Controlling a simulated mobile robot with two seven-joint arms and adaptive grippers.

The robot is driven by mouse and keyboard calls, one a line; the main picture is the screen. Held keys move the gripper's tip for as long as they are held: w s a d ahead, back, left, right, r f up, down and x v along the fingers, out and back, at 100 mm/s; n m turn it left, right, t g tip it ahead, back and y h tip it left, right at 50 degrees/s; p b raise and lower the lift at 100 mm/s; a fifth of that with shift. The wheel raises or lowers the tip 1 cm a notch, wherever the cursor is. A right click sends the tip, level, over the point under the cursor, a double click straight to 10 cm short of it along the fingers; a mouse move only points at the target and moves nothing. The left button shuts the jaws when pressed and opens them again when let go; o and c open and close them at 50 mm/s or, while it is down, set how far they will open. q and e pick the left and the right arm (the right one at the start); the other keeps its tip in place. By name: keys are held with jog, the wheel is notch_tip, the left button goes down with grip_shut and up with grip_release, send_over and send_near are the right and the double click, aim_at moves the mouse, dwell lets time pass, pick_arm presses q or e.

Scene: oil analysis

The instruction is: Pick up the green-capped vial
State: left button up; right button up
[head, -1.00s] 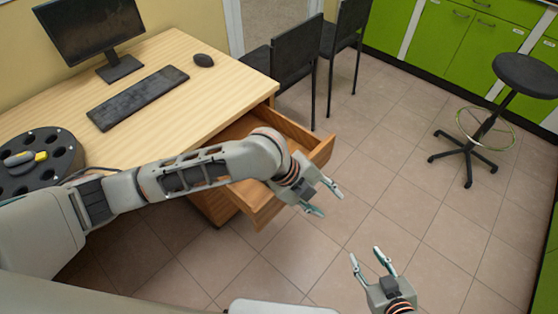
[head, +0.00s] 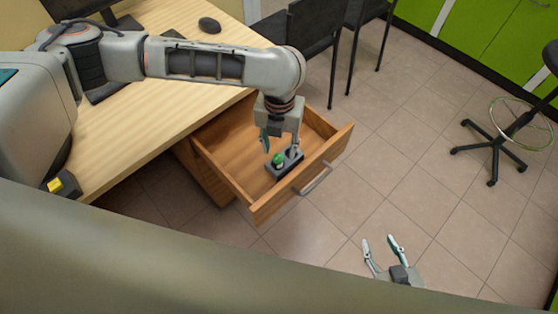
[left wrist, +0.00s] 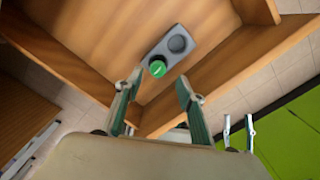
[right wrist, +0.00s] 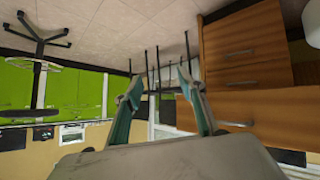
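The green-capped vial (head: 278,159) stands in a small dark grey holder (head: 285,169) inside the open drawer. In the left wrist view its green cap (left wrist: 158,69) shows near the fingertips, with one empty round slot of the holder (left wrist: 178,43) beside it. My left gripper (head: 281,148) is open above the drawer, pointing down, its fingers just short of the cap and on either side of its line. Nothing is between the fingers. My right gripper (head: 381,242) is open and empty, out over the floor, away from the drawer.
The wooden drawer (head: 232,186) has raised walls and a metal handle (head: 314,178) at its front. The desk (head: 130,148) carries a mouse (head: 209,25) and a keyboard. Black chairs (head: 310,40) stand behind the drawer; a stool (head: 497,140) is at the right. The floor between is clear.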

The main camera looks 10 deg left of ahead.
aim_at(278, 158)
pick_arm(q)
jog(key=shift+f, duration=0.8)
jog(key=f+b, duration=0.1)
jog(key=f, duration=0.2)
jog(key=shift+s+a+f+b, duration=0.1)
jog(key=shift+a+f+b, duration=0.1)
jog(key=shift+f+b, duration=0.2)
jog(key=shift+f, duration=0.4)
jog(key=shift+r, duration=0.15)
jog(key=shift+c, duration=0.4)
grip_shut()
pick_arm(e)
jog(key=shift+w, duration=0.6)
